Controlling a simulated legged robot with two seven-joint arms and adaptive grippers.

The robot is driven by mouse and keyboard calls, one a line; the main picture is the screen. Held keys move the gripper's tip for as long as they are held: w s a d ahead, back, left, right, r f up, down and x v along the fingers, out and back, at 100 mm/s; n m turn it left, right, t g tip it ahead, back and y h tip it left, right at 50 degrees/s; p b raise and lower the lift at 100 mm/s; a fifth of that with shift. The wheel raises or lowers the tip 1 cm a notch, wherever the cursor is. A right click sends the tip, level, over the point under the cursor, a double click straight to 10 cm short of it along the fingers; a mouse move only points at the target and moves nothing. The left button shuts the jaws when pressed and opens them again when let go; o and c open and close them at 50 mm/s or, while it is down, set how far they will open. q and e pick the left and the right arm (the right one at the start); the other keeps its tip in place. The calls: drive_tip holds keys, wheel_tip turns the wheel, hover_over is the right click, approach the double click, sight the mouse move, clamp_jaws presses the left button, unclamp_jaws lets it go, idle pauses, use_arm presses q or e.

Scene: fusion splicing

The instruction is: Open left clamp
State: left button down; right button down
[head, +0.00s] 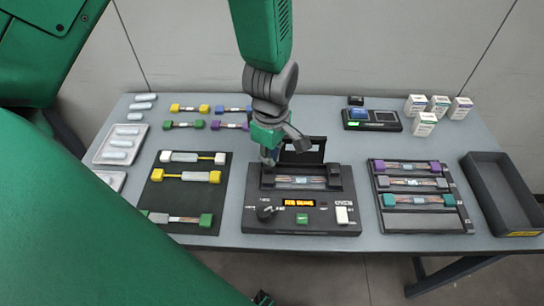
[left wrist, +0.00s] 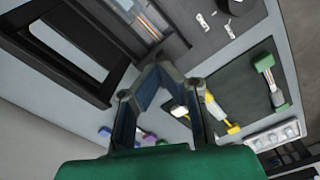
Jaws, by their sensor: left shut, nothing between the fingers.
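The black splicer (head: 302,215) stands mid-table with its lid (head: 302,150) raised. A coloured fibre piece (head: 300,182) lies across its middle, between the dark left clamp (head: 267,177) and right clamp (head: 334,178). I cannot tell whether the left clamp is open. My left gripper (head: 268,160) is just above and behind the left clamp; contact is unclear. In the left wrist view, its fingertips (left wrist: 160,68) meet with nothing between them, and part of the splicer (left wrist: 75,45) shows at upper left. My right gripper is not identifiable.
Left of the splicer, a black mat (head: 187,195) holds yellow, white and green-ended tools. Right of it are a rack (head: 420,222) of coloured holders and an empty dark bin (head: 501,198). A small black device (head: 371,120) and white boxes (head: 424,123) stand behind.

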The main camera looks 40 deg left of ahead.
sight(267, 166)
use_arm(q)
drive_tip(key=shift+w+a+r+p, duration=0.15)
drive_tip(key=shift+a+r+p, duration=0.1)
drive_tip(key=shift+r+p, duration=0.2)
drive_tip(key=r+p, duration=0.1)
drive_tip(key=a+r+p, duration=0.1)
drive_tip(key=shift+w+a+r+p, duration=0.25)
drive_tip(key=shift+w+p, duration=0.1)
drive_tip(key=shift+w, duration=0.05)
drive_tip(key=r+p, duration=0.1)
drive_tip(key=w+r+p, duration=0.1)
drive_tip(key=r+p, duration=0.2)
drive_tip(key=shift+w+a+r, duration=0.2)
drive_tip(key=shift+w+a, duration=0.05)
drive_tip(key=shift+a, duration=0.1)
drive_tip(key=shift+d, duration=0.35)
drive_tip(key=shift+a, duration=0.15)
drive_tip(key=shift+s, duration=0.1)
